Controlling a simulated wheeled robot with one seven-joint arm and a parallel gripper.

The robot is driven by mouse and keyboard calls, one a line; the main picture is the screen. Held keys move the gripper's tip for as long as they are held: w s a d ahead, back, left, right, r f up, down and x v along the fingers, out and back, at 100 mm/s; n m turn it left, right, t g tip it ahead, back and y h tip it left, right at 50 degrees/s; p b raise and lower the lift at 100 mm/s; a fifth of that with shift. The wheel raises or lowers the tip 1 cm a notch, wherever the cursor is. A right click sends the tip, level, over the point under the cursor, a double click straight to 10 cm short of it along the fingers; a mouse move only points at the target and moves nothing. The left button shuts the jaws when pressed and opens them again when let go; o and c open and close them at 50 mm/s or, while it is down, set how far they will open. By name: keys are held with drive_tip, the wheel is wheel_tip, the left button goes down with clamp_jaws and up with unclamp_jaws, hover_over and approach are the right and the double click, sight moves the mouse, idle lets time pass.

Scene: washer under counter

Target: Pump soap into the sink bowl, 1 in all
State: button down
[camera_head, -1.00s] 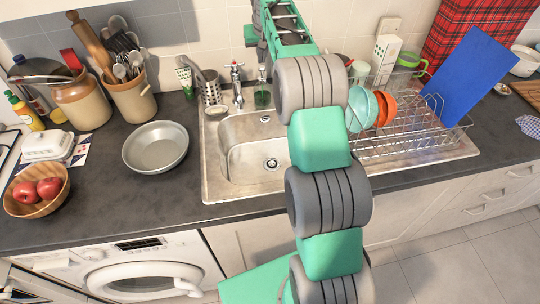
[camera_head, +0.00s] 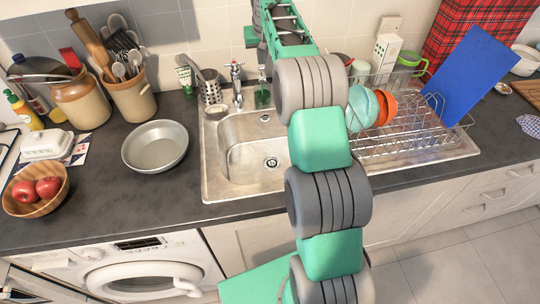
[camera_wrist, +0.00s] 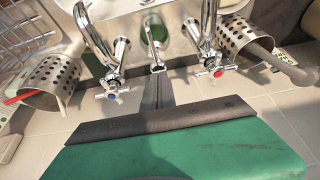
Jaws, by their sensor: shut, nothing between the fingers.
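The soap bottle (camera_head: 262,97), green and small, stands upright at the back rim of the sink, right of the chrome tap (camera_head: 237,82). My gripper (camera_head: 262,73) is shut and empty, pointing down at the bottle's top. I cannot tell whether it touches the pump or how far the pump is pressed.
A perforated steel holder (camera_head: 210,90) stands left of the tap. A wire dish rack (camera_head: 400,140) with bowls and a blue board (camera_head: 465,85) is on the right. A grey pan (camera_head: 156,147) lies on the counter left of the sink.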

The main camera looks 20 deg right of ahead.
drive_tip(key=shift+f+b, duration=0.6)
drive_tip(key=shift+f, duration=0.55)
drive_tip(key=shift+r, duration=0.1)
drive_tip(key=shift+r+p, duration=1.25)
drive_tip(key=shift+r, duration=0.05)
drive_tip(key=shift+r, duration=0.1)
wheel_tip(320, 180, up, 6)
drive_tip(key=p, duration=0.5)
